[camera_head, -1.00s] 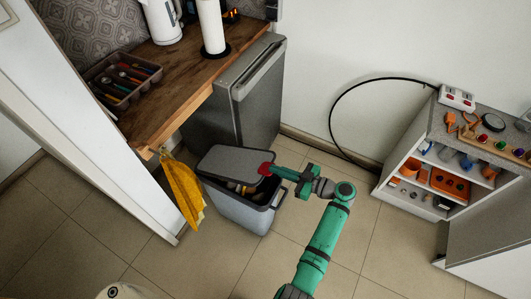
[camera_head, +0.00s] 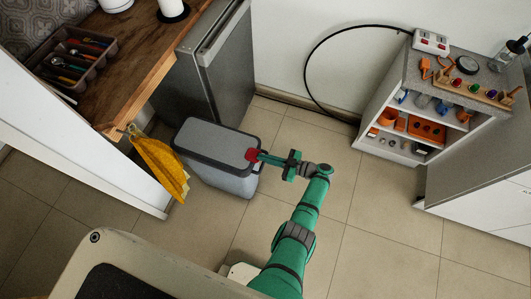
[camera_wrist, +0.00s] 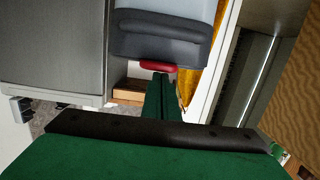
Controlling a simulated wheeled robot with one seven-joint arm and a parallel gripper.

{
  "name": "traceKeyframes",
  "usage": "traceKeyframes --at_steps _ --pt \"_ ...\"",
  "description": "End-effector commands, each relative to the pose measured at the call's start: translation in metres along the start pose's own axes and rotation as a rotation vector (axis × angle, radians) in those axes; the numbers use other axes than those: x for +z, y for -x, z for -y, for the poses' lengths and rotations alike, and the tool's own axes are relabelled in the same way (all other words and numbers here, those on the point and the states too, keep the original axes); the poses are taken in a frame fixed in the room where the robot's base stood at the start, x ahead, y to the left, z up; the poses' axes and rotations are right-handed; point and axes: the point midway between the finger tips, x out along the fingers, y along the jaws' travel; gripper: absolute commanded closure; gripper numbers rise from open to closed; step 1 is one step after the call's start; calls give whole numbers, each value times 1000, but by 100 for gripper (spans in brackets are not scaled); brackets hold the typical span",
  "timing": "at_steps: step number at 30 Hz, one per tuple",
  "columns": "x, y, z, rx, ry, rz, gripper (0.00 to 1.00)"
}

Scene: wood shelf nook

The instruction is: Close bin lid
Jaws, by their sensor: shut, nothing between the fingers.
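The grey bin (camera_head: 225,178) stands on the tiled floor in the head view. Its dark grey lid (camera_head: 213,142) lies flat over the top, and the inside is hidden. A red tab (camera_head: 252,155) sits at the lid's right edge. My gripper (camera_head: 261,156) is shut and empty, with its tip at the red tab; I cannot tell whether they touch. In the wrist view, the bin (camera_wrist: 162,35) is at the top and the red tab (camera_wrist: 158,66) shows just beyond the closed fingers (camera_wrist: 162,77).
A grey fridge (camera_head: 205,70) stands behind the bin, beside the wooden counter (camera_head: 135,65). A yellow cloth (camera_head: 160,163) hangs left of the bin. A shelf unit (camera_head: 412,125) with orange things stands at the right. The floor (camera_head: 340,215) between is clear.

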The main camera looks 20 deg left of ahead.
Motion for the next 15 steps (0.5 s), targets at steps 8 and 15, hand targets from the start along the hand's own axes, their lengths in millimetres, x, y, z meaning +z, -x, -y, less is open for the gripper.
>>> traceKeyframes --at_steps 8,15 --pt "24 4 9 20 -24 33 100" --pt "25 7 8 27 -26 33 100"
